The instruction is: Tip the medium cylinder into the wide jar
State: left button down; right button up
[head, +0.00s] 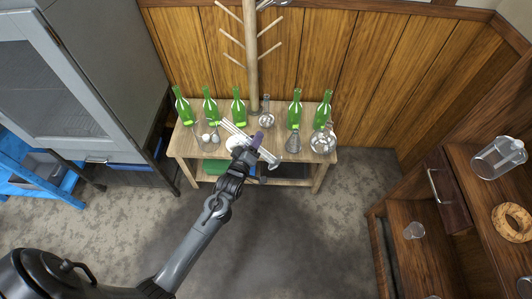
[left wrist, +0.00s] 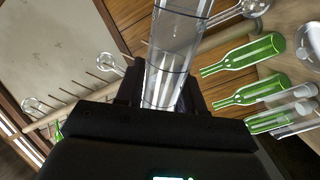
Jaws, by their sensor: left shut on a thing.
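My left gripper (head: 259,142) is shut on a clear glass cylinder (head: 268,156) above the table. The cylinder lies tilted, close to lengthwise across the jaws. In the left wrist view the cylinder (left wrist: 176,42) shows dark rings and stands out beyond the jaws; it looks empty, though its contents are hard to tell. A wide clear glass jar (head: 498,158) rests on the wooden cabinet top at the right, well away from my left gripper; I cannot be sure it is the wide jar. My right gripper is not in view.
The wooden table (head: 185,150) holds several green bottles (head: 295,113), a conical flask (head: 293,143), and a round flask (head: 323,140). A peg rack (head: 251,60) rises behind it. A cork ring (head: 513,222) lies near the jar. The floor in front is clear.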

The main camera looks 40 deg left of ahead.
pick_arm(q)
jog(key=w+a+f+n+g+y+b, duration=0.1)
jog(key=w+a+f+n+y+b, duration=0.1)
jog(key=w+a+f+b, duration=0.4)
jog(key=w+a+f+n+g+y+b, duration=0.1)
jog(key=w+a+f+n+y+b, duration=0.2)
jog(key=w+a+f+b, duration=0.3)
jog(key=shift+a+f+n+b, duration=0.9)
jog(key=shift+a+f+b, duration=2.25)
jog(key=shift+b, duration=1.15)
jog(key=shift+a+r, duration=0.3)
jog(key=shift+r, duration=0.1)
jog(key=shift+d+r+n, duration=0.15)
jog(key=shift+r+n, duration=0.4)
jog(key=shift+n, duration=0.15)
